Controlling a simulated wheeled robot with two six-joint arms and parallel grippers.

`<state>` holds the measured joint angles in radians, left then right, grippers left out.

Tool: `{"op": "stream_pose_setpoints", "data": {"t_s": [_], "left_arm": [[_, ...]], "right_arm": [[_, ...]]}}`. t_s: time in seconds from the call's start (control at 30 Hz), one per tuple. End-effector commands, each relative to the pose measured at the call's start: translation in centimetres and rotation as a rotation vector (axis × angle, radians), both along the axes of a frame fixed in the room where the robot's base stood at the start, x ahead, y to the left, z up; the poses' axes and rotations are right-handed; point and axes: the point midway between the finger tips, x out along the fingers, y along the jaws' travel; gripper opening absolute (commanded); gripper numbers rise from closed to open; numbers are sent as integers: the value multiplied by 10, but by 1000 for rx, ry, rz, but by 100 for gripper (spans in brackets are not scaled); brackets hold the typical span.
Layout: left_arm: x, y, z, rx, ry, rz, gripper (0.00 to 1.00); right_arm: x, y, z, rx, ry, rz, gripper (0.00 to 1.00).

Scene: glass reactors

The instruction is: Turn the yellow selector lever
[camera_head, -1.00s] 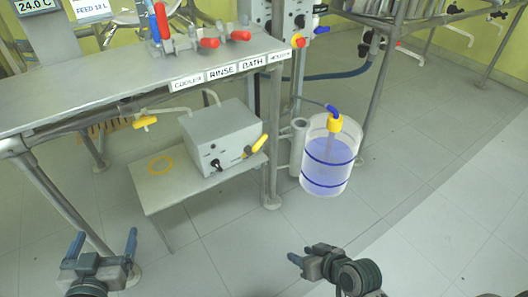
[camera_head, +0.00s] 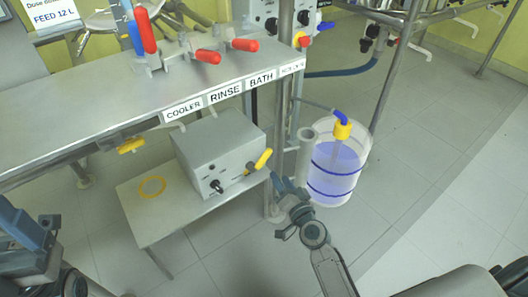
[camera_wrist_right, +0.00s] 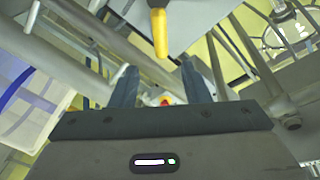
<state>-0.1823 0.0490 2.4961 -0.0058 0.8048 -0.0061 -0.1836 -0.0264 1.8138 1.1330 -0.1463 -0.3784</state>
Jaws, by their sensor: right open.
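The yellow selector lever (camera_head: 263,160) sticks out, tilted, from the right of the front face of a grey box (camera_head: 218,150). It also shows in the right wrist view (camera_wrist_right: 160,32), at the top centre, ahead of the gap between the fingers. My right gripper (camera_head: 277,182) is just below and right of the lever, apart from it. Its blue fingers (camera_wrist_right: 160,85) are spread and empty in the right wrist view. My left gripper (camera_head: 32,220) is at the left edge, partly cut off, its two blue fingers apart with nothing between them.
The box stands on a low grey shelf (camera_head: 150,215) under a bench (camera_head: 90,95) with labels such as COOLER, RINSE and BATH. Another yellow handle (camera_head: 131,146) hangs below the bench. A clear tank (camera_head: 335,175) of bluish liquid and a grey post stand close to my right gripper.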

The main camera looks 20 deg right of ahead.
Motion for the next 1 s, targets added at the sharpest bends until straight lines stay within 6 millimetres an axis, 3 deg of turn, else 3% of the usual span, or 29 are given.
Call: {"op": "stream_pose_setpoints", "data": {"t_s": [0.5, 0.7, 0.97, 1.0], "left_arm": [[0, 0, 3, 6, 8, -4, 91], [1, 0, 2, 6, 9, -4, 91], [1, 0, 2, 6, 9, -4, 91], [1, 0, 2, 6, 9, -4, 91]], "right_arm": [[87, 12, 0, 0, 0, 3, 42], [99, 14, 1, -1, 0, 3, 42], [100, 14, 1, -1, 0, 3, 42], [100, 14, 1, -1, 0, 3, 34]]}}
